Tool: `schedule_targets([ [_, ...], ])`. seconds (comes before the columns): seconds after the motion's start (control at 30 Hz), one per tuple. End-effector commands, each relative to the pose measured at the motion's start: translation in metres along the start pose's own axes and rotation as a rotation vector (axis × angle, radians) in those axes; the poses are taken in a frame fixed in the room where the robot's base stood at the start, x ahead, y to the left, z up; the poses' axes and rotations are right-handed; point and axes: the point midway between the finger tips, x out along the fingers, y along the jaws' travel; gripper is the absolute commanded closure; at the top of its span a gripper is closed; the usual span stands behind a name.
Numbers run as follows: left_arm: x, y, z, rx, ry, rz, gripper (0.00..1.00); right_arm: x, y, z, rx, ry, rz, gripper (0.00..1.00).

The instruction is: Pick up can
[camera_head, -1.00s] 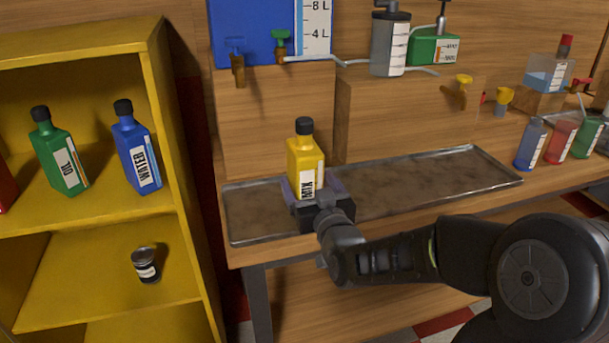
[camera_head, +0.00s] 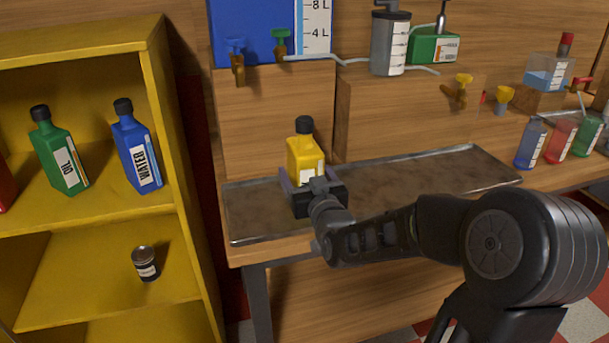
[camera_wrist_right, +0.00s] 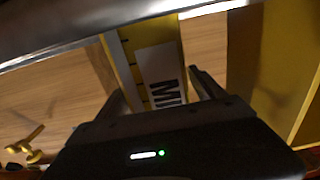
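The yellow can (camera_head: 304,155) with a black cap stands upright on the metal tray (camera_head: 420,185), near its left end. In the right wrist view its yellow body and white label with dark letters show (camera_wrist_right: 160,75). My right gripper (camera_head: 312,180) is around the can's lower part, one finger on each side. It looks open, with a gap between the can and at least the right-hand finger in the wrist view. The gripper hides the lower part of the label. My left gripper is not in view.
A yellow shelf (camera_head: 185,200) stands left of the bench, holding a green oil bottle (camera_head: 60,160), a blue water bottle (camera_head: 137,155) and a small dark jar (camera_head: 145,263). Wooden blocks with taps rise behind the tray. The tray's right part is clear.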

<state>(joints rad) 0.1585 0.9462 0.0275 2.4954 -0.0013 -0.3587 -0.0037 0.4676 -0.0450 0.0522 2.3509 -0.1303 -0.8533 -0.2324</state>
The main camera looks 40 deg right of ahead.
Motion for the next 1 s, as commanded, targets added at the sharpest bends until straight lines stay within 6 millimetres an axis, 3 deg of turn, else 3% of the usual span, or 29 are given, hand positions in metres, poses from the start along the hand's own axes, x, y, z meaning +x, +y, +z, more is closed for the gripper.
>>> schedule_targets([
  [0.8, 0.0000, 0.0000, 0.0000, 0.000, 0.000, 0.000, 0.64, -0.0001, -0.0001, 0.0000, 0.000, 0.000, 0.000, 0.90],
  [1.0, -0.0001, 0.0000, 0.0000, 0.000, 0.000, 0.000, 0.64, 0.0001, -0.0001, -0.0009, 0.000, 0.002, 0.000, 0.91],
])
